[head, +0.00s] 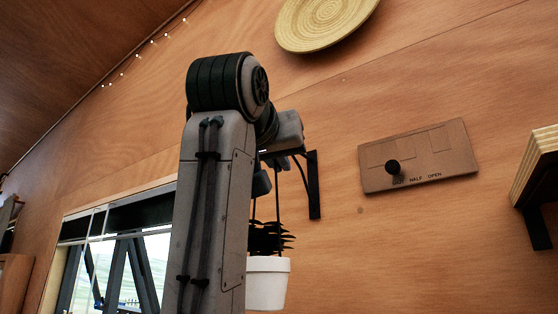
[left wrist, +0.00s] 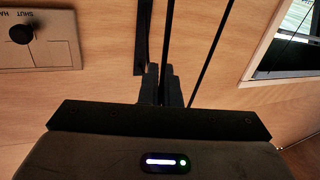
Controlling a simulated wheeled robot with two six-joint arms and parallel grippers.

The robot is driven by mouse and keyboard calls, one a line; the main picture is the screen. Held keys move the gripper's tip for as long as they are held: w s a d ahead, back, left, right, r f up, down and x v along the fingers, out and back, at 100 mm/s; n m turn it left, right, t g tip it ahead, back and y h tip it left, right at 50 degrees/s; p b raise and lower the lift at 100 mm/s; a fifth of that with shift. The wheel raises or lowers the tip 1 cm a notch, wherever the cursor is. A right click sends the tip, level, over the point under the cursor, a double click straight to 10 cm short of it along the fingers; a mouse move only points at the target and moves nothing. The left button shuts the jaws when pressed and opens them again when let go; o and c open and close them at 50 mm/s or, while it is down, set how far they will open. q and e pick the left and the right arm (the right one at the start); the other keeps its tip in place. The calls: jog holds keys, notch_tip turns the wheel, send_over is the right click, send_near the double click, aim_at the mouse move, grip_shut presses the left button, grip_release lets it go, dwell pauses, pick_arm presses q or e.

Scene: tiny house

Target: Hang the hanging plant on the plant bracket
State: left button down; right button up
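The hanging plant (head: 267,284) is a white pot with dark leaves, hanging upright on thin dark cords in the head view, partly behind my left arm. Two of its cords (left wrist: 212,50) cross the left wrist view. The black plant bracket (head: 314,188) is fixed to the wall just right of the plant; my wrist covers part of its upper arm. A dark strip of it shows in the left wrist view (left wrist: 141,38). My left gripper (left wrist: 161,88) has its fingers close together around a cord; its grip point is mostly hidden in the head view. My right gripper is not in view.
A wall panel (head: 418,156) with a black knob is right of the bracket. A wooden shelf (head: 540,165) juts in at the right edge. A window (head: 140,265) lies left, and a woven plate (head: 325,20) hangs above. The wall between bracket and panel is clear.

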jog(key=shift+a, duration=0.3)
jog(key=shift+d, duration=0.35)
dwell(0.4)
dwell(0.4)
pick_arm(q)
jog(key=c, duration=1.6)
grip_release()
jog(key=shift+o, duration=0.2)
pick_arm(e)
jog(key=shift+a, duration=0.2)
